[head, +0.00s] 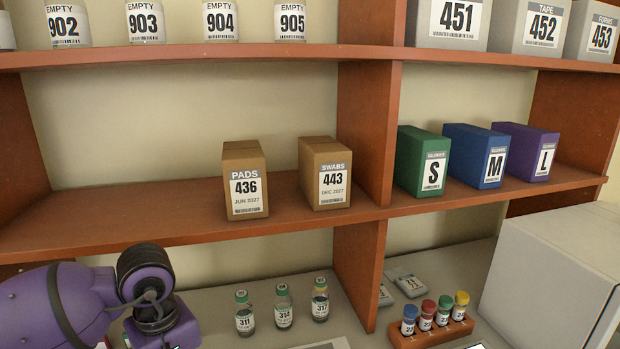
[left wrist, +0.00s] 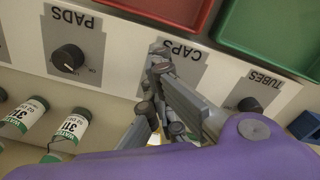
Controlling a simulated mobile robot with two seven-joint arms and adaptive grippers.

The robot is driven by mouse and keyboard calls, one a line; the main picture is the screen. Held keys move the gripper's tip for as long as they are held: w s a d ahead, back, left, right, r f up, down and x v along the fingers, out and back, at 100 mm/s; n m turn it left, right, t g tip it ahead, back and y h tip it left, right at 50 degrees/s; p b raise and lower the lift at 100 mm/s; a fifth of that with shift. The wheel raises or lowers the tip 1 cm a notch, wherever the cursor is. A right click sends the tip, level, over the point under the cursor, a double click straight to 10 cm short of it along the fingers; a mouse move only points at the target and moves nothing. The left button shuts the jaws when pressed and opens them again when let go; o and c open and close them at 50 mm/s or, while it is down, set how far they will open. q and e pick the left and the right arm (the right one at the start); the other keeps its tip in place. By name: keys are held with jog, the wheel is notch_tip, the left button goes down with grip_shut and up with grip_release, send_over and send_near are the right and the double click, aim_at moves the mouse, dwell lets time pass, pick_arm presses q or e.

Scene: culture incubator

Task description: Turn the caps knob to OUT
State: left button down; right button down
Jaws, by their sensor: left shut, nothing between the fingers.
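In the left wrist view a pale panel shows upside down, with a grey plate (left wrist: 186,70) labelled CAPS in its middle. My left gripper (left wrist: 160,62) is shut and lies over this plate, with its tips just by the lettering. The caps knob is hidden behind the fingers or cannot be told from them, so its setting does not show. I cannot tell whether the fingers touch it. In the head view only my purple left arm shows at the lower left. My right gripper is in neither view.
A PADS knob (left wrist: 68,58) and a TUBES knob (left wrist: 250,104) flank the CAPS plate. A red bin (left wrist: 165,10) and a green bin (left wrist: 275,35) border the panel. Green-capped bottles (head: 284,308) and a rack (head: 432,333) of coloured-cap tubes stand under the shelves.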

pick_arm(q)
jog(key=shift+s+a+f, duration=0.25)
jog(key=shift+a+f, duration=0.05)
jog(key=shift+f, duration=0.3)
jog(key=shift+s+a+b, duration=0.3)
jog(key=shift+a+b, duration=0.15)
jog(key=shift+b, duration=0.2)
jog(key=shift+a+r, duration=0.15)
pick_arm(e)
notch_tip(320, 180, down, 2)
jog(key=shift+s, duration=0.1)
pick_arm(q)
jog(key=shift+w+a+r, duration=0.15)
jog(key=shift+r, duration=0.2)
